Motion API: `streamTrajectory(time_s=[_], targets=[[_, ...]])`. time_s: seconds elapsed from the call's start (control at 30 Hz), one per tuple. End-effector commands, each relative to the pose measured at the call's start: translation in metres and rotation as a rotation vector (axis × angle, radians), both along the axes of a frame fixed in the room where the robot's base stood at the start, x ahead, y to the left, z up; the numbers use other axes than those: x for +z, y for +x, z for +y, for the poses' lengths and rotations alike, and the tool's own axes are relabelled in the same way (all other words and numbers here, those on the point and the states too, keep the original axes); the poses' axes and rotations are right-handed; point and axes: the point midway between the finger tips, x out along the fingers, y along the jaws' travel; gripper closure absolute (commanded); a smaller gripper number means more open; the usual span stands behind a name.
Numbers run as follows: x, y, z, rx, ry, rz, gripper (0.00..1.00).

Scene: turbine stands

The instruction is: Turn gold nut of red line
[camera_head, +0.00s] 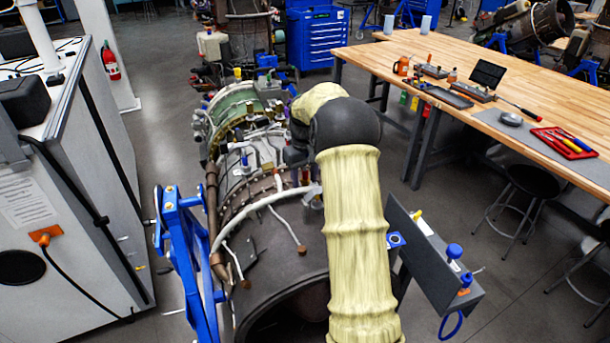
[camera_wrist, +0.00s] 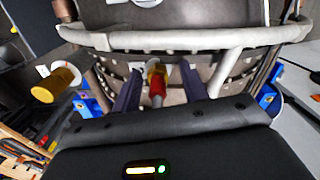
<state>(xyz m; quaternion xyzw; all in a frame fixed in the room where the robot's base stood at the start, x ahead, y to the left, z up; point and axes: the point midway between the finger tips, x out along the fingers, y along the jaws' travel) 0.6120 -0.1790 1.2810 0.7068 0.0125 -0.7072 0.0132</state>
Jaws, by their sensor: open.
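In the wrist view, a gold nut (camera_wrist: 155,74) sits at the end of a short red line (camera_wrist: 157,100) in front of the turbine. My gripper (camera_wrist: 160,72) is open, with one dark finger on each side of the nut and red line. Gaps show between the fingers and the nut, so I see no contact. A larger gold cylindrical fitting (camera_wrist: 56,85) stands apart at the left. In the head view, my cream-sleeved arm reaches over the turbine (camera_head: 265,235) and hides my gripper and the nut.
A pale curved pipe (camera_wrist: 190,38) crosses above the fingers in the wrist view. Blue stand arms (camera_head: 178,240) flank the turbine. A grey panel (camera_head: 430,260) with blue knobs is right of my arm. A wooden workbench (camera_head: 440,60) with tools stands farther right.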

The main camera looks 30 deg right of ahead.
Motion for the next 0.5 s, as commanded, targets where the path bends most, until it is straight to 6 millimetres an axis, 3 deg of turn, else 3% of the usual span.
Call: streamTrajectory(time_s=[0.07, 0.3, 0.5], targets=[[0.0002, -0.0005, -0.0018, -0.003, 0.000, 0.000, 0.56], [0.0003, -0.0011, -0.0036, -0.006, 0.000, 0.000, 1.00], [0.0003, 0.0000, -0.0007, -0.008, 0.000, -0.001, 1.00]])
